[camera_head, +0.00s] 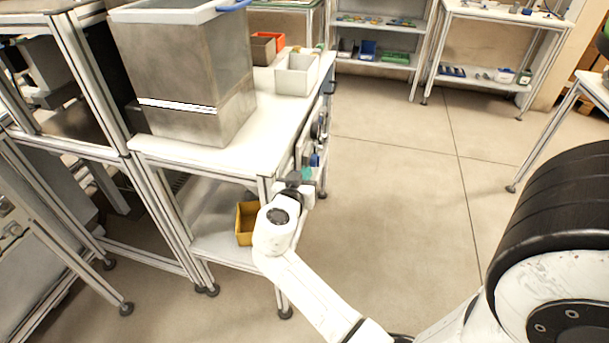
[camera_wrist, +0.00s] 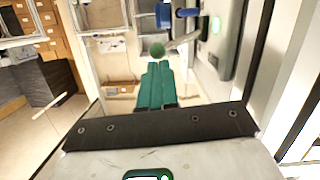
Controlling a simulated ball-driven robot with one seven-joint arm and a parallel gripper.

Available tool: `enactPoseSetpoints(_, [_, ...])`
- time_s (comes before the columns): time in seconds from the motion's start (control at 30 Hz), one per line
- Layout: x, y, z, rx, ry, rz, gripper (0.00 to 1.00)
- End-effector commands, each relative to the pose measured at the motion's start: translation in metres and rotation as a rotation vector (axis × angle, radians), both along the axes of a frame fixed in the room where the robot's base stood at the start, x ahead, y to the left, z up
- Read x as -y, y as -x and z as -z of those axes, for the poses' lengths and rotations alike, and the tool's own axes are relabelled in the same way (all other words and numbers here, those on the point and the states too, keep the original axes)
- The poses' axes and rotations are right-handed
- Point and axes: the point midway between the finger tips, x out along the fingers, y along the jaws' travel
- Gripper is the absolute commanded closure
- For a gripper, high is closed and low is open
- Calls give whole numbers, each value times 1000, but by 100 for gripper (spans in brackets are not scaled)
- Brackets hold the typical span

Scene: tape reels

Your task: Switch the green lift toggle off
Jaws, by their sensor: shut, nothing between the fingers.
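The green lift toggle is a metal lever with a green ball end (camera_wrist: 157,50). In the wrist view it sticks out leftward from a grey panel (camera_wrist: 226,50). My gripper's teal fingers (camera_wrist: 155,66) are shut and empty, their tips just short of the ball; I cannot tell whether they touch it. In the head view my gripper (camera_head: 306,174) is at the right side of the white bench, near its front corner. The green toggle cannot be made out there. A blue toggle (camera_wrist: 180,17) sits beyond the green one, and a small green light (camera_wrist: 215,25) glows on the panel.
A large metal bin (camera_head: 190,70) stands on the white bench (camera_head: 150,146), with a white box (camera_head: 296,75) behind it. A yellow bin (camera_head: 245,222) sits on the lower shelf, left of my arm. The floor right of the bench is clear.

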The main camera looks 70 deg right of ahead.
Motion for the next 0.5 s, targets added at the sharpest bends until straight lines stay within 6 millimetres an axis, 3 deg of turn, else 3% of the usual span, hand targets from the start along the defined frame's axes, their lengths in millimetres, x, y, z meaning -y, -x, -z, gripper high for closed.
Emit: enactPoseSetpoints(0.5, [0,1,4,14,-1,0,100])
